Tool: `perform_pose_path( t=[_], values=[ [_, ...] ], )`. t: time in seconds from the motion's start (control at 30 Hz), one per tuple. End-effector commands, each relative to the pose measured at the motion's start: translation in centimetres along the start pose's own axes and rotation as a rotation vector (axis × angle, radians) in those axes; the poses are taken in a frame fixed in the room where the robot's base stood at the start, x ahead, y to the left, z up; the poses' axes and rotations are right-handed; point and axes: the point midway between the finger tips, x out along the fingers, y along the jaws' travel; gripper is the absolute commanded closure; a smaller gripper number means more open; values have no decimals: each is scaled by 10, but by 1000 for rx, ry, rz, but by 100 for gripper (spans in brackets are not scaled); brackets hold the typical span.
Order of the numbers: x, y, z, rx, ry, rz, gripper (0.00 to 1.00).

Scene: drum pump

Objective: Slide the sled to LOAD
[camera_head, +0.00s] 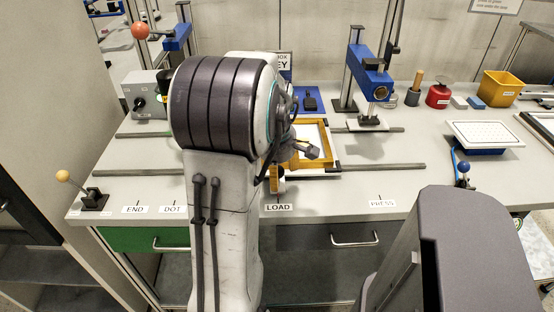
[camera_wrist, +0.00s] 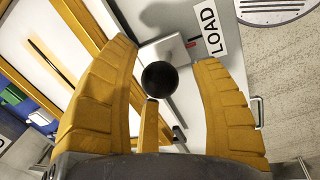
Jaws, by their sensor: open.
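The sled (camera_head: 333,150) is a yellow frame around a white panel on the bench rails, just right of my arm in the head view. Its yellow edge also shows at the left of the wrist view (camera_wrist: 84,23). The fingers are open, with gaps beside the knob. In the head view my arm hides most of my gripper and the knob. The LOAD label (camera_head: 278,207) is on the bench front, close to my gripper; it also shows in the wrist view (camera_wrist: 209,27).
The PRESS label (camera_head: 382,203) is farther right, with END (camera_head: 134,210) and DOT (camera_head: 172,209) to the left. A blue press (camera_head: 372,80) stands behind the rails. A lever with a blue knob (camera_head: 464,168) stands at right. The front rail (camera_head: 385,167) is clear right of the sled.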

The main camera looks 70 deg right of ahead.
Motion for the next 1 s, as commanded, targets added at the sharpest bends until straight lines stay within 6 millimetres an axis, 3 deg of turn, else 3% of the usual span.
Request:
perform_pose_path(
  t=[0.6, 1.0],
  values=[
    [-93, 1, 0, 0, 0, 5, 42],
    [-116, 0, 0, 0, 0, 1, 42]
  ],
)
